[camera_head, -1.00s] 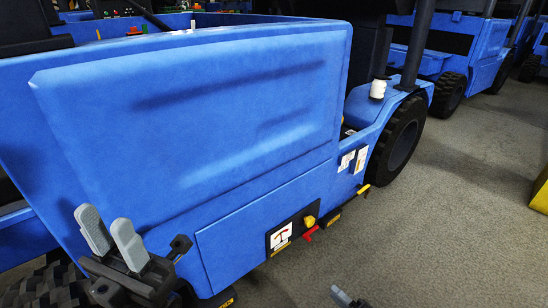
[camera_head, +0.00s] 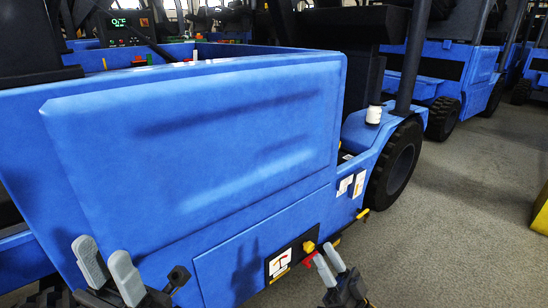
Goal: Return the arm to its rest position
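My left gripper (camera_head: 101,250) is at the lower left, in front of the blue truck's side (camera_head: 190,140). Its two grey fingers point up, stand apart and hold nothing. My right gripper (camera_head: 325,255) is at the bottom, right of centre, near the truck's lower edge. Its two grey fingers are apart with nothing between them. It overlaps the area beside a red lever (camera_head: 310,258) and a yellow knob (camera_head: 309,246); I cannot tell whether it touches them. Most of both arms is out of the picture.
The blue truck fills the left and middle, with a black wheel (camera_head: 397,165) and a white cylinder (camera_head: 374,115). More blue trucks stand behind at the right. Grey floor (camera_head: 460,220) is open at the right. A yellow object (camera_head: 541,212) is at the right edge.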

